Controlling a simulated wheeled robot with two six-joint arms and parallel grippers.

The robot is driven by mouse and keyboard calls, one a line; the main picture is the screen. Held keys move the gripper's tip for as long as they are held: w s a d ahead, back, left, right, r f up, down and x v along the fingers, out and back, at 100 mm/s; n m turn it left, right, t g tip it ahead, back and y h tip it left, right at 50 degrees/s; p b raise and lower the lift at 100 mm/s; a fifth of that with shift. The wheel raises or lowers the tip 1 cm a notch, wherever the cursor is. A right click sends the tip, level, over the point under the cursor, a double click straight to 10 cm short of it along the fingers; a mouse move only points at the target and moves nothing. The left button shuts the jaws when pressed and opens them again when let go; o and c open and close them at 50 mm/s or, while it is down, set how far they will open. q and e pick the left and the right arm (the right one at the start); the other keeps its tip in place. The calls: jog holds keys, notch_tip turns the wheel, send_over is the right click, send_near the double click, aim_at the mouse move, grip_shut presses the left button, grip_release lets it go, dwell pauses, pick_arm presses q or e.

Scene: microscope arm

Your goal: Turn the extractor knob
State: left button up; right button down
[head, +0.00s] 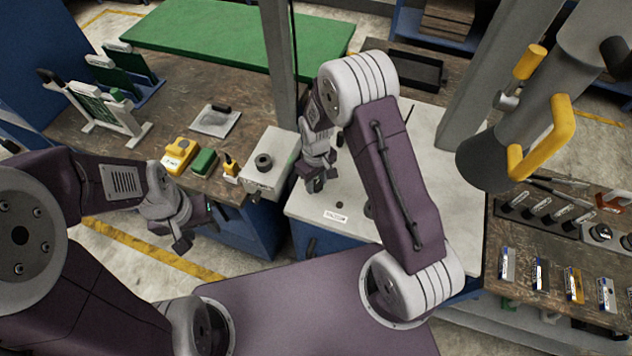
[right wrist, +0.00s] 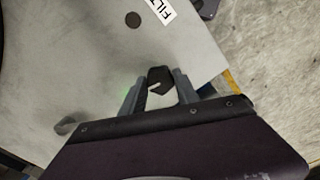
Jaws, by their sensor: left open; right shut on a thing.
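My right gripper (head: 318,182) is over the left edge of a white-topped cabinet (head: 430,165). In the right wrist view, my right gripper (right wrist: 158,90) has its fingers on either side of a small dark knob-like piece (right wrist: 160,77) and is shut on it. I cannot read this piece's turn angle. In the head view the gripper hides it. My left gripper (head: 196,228) is open and empty, low in front of the left bench, apart from everything. A grey hood (head: 490,160) with yellow handles (head: 545,140) hangs at the right.
A light box (head: 285,150) with a black round knob (head: 263,162) stands left of my right gripper. Yellow (head: 180,153) and green (head: 204,161) blocks sit on the wooden left bench. The right bench (head: 555,235) holds several small parts. The white top is mostly clear.

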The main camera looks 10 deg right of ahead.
aim_at(316, 183)
jog(key=shift+w+r+n, duration=0.15)
jog(key=shift+w+n, duration=0.05)
jog(key=shift+n, duration=1)
jog(key=c, duration=1.1)
grip_release()
jog(key=shift+c, duration=0.2)
jog(key=shift+o, duration=1.2)
jog(key=shift+s, duration=0.1)
jog(key=shift+r+b, duration=0.25)
jog(key=shift+b, duration=0.05)
notch_tip(316, 183, up, 8)
jog(key=b, duration=0.1)
jog(key=shift+r+b, duration=0.25)
jog(key=shift+b, duration=0.05)
